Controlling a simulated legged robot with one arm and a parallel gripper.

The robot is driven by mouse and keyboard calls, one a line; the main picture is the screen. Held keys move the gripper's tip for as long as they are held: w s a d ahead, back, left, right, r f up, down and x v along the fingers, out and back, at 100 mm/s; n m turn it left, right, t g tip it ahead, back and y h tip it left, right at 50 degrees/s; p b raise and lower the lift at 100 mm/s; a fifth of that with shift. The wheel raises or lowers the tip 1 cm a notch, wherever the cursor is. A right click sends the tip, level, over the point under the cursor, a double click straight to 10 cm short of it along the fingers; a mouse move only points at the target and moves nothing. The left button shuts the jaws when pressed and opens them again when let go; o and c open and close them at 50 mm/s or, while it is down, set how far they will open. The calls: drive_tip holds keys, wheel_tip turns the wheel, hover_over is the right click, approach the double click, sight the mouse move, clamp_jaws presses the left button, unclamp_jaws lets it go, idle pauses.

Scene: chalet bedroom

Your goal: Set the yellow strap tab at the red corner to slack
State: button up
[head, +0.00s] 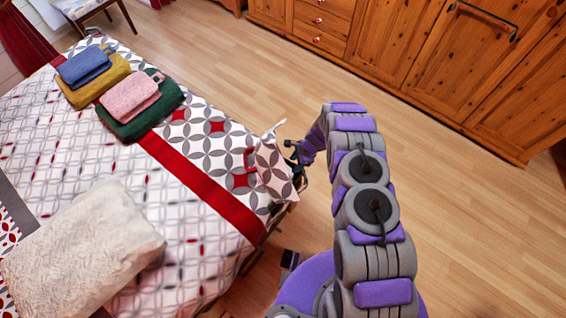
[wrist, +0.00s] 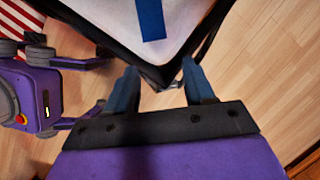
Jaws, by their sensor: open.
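My gripper (wrist: 159,70) is open and empty in the wrist view. Its two fingers lie either side of a black-edged corner with a white top, apparently the bed corner. I cannot tell whether they touch it. A blue strip (wrist: 151,20) lies on the white top near this corner. In the head view my gripper (head: 296,152) is at the bed's right corner, beside a raised, patterned flap of bedding (head: 275,168); its fingers are partly hidden. I cannot make out a yellow strap tab or a red corner marking in either view.
The bed (head: 210,262) has a red band (head: 200,188), folded blankets (head: 137,98) and a cream throw (head: 85,250). Wooden cabinets (head: 405,45) line the far wall. Wooden floor (head: 250,75) is clear between bed and cabinets. Red-white striped fabric (wrist: 18,17) shows at the wrist view's upper left.

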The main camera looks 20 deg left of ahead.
drive_tip(key=shift+w+d, duration=0.2)
drive_tip(key=shift+d, duration=0.4)
drive_tip(key=shift+w+d, duration=0.2)
drive_tip(key=shift+d, duration=0.35)
drive_tip(key=shift+c, duration=0.5)
